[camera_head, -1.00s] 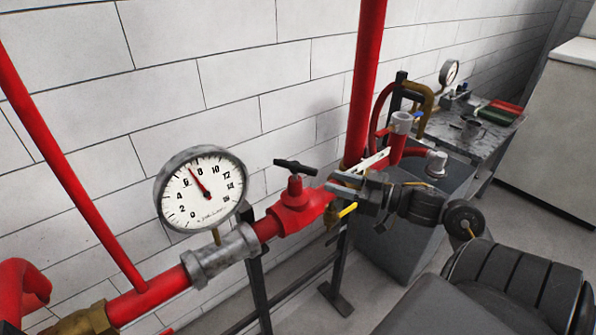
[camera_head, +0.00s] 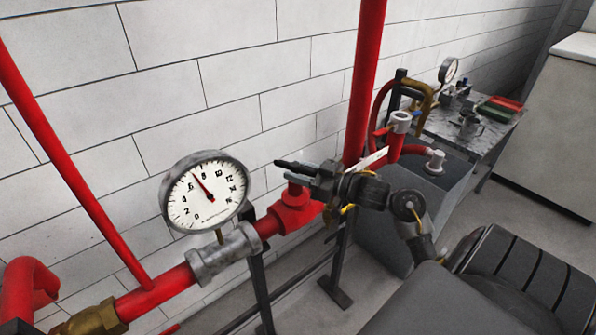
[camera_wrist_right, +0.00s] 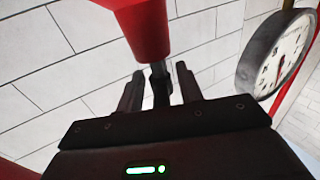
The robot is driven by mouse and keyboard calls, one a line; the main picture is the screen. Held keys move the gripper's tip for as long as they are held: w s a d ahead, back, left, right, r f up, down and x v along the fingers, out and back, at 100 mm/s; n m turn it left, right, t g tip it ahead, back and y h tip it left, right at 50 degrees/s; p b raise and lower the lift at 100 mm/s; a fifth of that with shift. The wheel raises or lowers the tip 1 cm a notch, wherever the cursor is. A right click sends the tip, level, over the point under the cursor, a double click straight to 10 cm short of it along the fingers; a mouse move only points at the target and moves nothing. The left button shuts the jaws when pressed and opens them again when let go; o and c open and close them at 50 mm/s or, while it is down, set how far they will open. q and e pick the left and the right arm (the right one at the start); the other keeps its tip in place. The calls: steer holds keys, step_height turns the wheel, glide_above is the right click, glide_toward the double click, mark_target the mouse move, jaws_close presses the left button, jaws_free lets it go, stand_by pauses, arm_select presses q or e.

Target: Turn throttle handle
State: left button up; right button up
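The throttle handle (camera_head: 290,165) is a short black bar on top of the red valve (camera_head: 292,212), partly hidden by my right gripper. My right gripper (camera_head: 303,172) is at the handle, coming from the right. In the right wrist view, its two dark fingers stand apart, and the dark handle (camera_wrist_right: 160,88) lies between them below the red valve's stem. A gap shows on either side of the handle, so the right gripper (camera_wrist_right: 158,85) is open around it. My left gripper is not in view.
A pressure gauge (camera_head: 206,192) stands on the pipe left of the valve. A tall red pipe (camera_head: 367,80) rises behind my right gripper. A grey tank (camera_head: 440,190) and a cluttered table (camera_head: 490,145) are at the right. The white wall is close behind.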

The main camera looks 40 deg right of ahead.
steer(key=shift+c, duration=0.2)
jaws_close()
steer(key=shift+d+n+g+y, duration=0.1)
steer(key=shift+n+g+y, duration=0.3)
steer(key=shift+n+y, duration=0.3)
steer(key=shift+w+d+f+n+g+y, duration=0.1)
steer(key=shift+n+g+y, duration=0.5)
steer(key=shift+y, duration=0.4)
steer(key=n+g+y+b, duration=0.2)
steer(key=g+y, duration=0.1)
steer(key=shift+w+d+f+n, duration=0.1)
steer(key=shift+n, duration=0.3)
steer(key=shift+n+g+y+b, duration=0.9)
steer(key=shift+g+b, duration=0.05)
steer(key=shift+g, duration=0.25)
steer(key=shift+r, duration=0.2)
